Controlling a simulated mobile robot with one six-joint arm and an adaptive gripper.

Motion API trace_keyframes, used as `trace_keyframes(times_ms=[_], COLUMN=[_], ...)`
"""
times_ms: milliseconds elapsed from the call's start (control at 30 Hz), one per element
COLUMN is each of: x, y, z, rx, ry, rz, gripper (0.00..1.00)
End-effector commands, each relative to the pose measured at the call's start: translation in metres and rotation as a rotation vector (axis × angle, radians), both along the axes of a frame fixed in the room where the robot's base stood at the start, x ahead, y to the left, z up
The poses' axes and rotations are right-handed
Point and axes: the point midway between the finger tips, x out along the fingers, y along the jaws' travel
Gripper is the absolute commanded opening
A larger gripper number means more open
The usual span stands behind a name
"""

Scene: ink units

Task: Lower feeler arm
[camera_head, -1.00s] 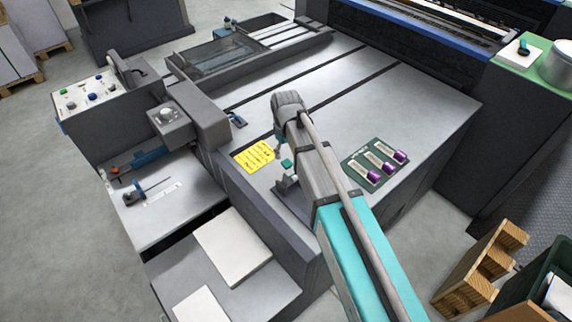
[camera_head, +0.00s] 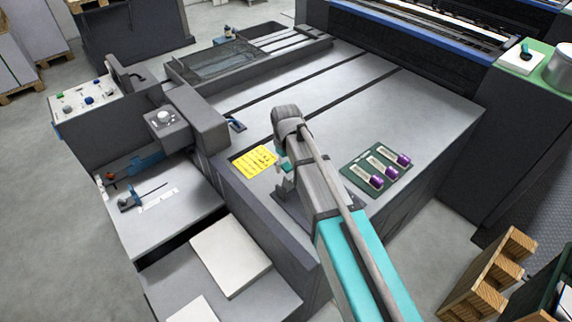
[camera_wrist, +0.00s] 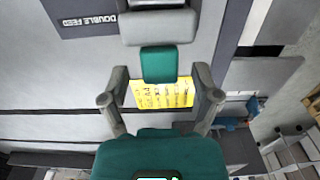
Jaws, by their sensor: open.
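The feeler arm is a grey lever with a teal tab (camera_wrist: 158,64) at its end, high in the middle of the wrist view. The dark label beside it reads "DOUBLE FEED" (camera_wrist: 88,19). My gripper (camera_wrist: 161,76) is open, with one finger to each side of the tab. A gap shows on both sides, and I cannot tell how the fingertips and tab compare in height. In the head view my arm hides most of the gripper and feeler arm; a dark mounting plate (camera_head: 283,200) shows beside my arm.
A yellow card (camera_head: 254,161) lies on the grey table (camera_head: 330,78), left of my arm. A green board (camera_head: 358,171) with purple-ended pieces lies to the right. A raised control box (camera_head: 88,97) stands at the left. Wooden crates (camera_head: 487,283) stand at the lower right.

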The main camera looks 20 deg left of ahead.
Motion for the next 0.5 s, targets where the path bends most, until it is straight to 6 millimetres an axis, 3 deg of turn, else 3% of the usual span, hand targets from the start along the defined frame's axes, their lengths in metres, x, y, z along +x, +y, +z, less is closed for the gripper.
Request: trace_keyframes(times_ms=[133,500], x=[0.0,0.0001], y=[0.0,-0.0001], z=[0.0002,0.0001], rx=[0.0,0.0], ry=[0.0,0.0], rz=[0.0,0.0], gripper=[0.76,0.08])
